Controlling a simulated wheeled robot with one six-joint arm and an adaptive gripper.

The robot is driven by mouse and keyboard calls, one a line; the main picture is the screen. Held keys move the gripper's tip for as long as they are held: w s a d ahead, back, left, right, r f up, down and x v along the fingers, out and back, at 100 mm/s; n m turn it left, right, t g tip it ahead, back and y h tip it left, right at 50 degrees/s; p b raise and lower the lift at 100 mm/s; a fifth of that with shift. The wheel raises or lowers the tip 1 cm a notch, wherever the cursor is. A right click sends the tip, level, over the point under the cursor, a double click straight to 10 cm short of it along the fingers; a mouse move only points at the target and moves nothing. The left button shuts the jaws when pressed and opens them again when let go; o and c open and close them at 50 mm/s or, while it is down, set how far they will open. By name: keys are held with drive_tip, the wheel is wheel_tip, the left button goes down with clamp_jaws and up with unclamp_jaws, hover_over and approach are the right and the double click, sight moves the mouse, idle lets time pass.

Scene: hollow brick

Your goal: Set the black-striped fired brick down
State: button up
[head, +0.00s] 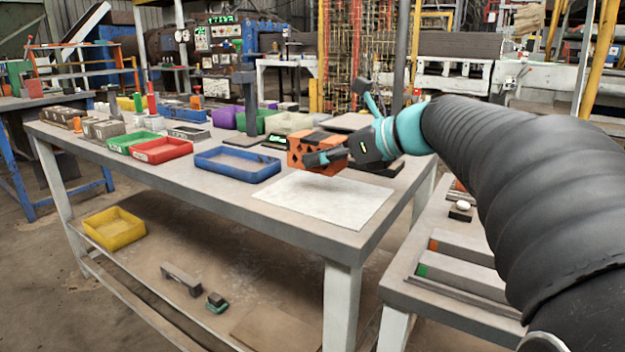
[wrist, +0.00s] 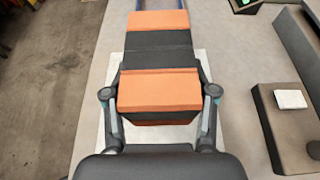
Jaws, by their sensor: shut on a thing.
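The black-striped fired brick (head: 314,146) is orange with black bands. In the head view it is held above the table near a white sheet (head: 325,200). My gripper (head: 335,156) is shut on the brick, with a finger on its near side. In the wrist view the brick (wrist: 158,88) lies lengthwise between the two fingers of my gripper (wrist: 160,98), and the white sheet shows partly beneath it. The brick's underside is hidden, and its exact height above the table cannot be told.
A blue tray (head: 238,164) stands left of the white sheet, with red (head: 161,150) and green (head: 132,142) trays beyond it. A dark block with a white piece on it (wrist: 290,99) lies right of the brick in the wrist view. The sheet's front part is clear.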

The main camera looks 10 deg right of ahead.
sight(320, 192)
drive_tip(key=shift+a+f, duration=0.3)
drive_tip(key=shift+a, duration=0.05)
drive_tip(key=shift+f+b, duration=0.35)
drive_tip(key=shift+f, duration=1.45)
drive_tip(key=shift+f, duration=0.15)
drive_tip(key=o, duration=1.4)
drive_tip(key=shift+o, duration=0.2)
drive_tip(key=shift+s+d+r, duration=0.15)
drive_tip(key=shift+r, duration=0.05)
drive_tip(key=v, duration=1.1)
drive_tip(key=shift+s+d+r+p, duration=0.15)
drive_tip(key=shift+s+d+p, duration=0.05)
drive_tip(key=shift+s+p, duration=0.1)
